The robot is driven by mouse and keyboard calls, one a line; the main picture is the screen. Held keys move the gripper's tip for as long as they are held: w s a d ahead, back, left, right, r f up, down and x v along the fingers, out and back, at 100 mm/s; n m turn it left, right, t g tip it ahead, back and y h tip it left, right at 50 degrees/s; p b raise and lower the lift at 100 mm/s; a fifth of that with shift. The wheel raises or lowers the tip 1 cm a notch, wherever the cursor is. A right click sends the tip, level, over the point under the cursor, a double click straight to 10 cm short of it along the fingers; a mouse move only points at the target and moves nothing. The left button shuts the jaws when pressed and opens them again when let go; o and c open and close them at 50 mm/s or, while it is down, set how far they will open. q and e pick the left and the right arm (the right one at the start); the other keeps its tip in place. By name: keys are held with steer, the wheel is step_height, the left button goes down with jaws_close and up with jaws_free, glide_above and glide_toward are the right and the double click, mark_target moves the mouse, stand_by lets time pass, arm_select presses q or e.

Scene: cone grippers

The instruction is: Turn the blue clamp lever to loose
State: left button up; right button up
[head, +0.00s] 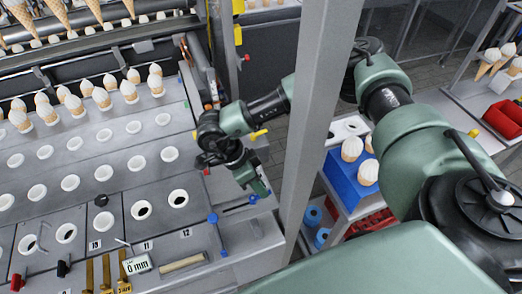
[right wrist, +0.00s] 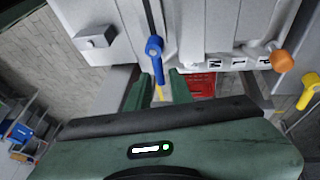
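The blue clamp lever (right wrist: 155,50) shows in the right wrist view on the grey machine's edge. Its round end is up and its arm points down towards the gap between my fingers. In the head view a small blue part, seemingly this lever (head: 253,199), is at the machine's right edge beside my fingertips. My right gripper (head: 262,191) reaches down there; in the right wrist view its green fingers (right wrist: 160,90) are apart, with the lever's lower end at or just beyond the gap. I cannot tell whether they touch it. My left gripper is not in view.
Another blue knob (head: 212,218) stands left on the machine top. An orange knob (right wrist: 282,61) and a yellow lever (right wrist: 307,92) are right of the blue lever. A grey post (head: 318,110) stands right of my gripper. Cones fill racks at left; a blue box (head: 345,180) stands right.

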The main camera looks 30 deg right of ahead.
steer(key=shift+x, duration=0.85)
jaws_close()
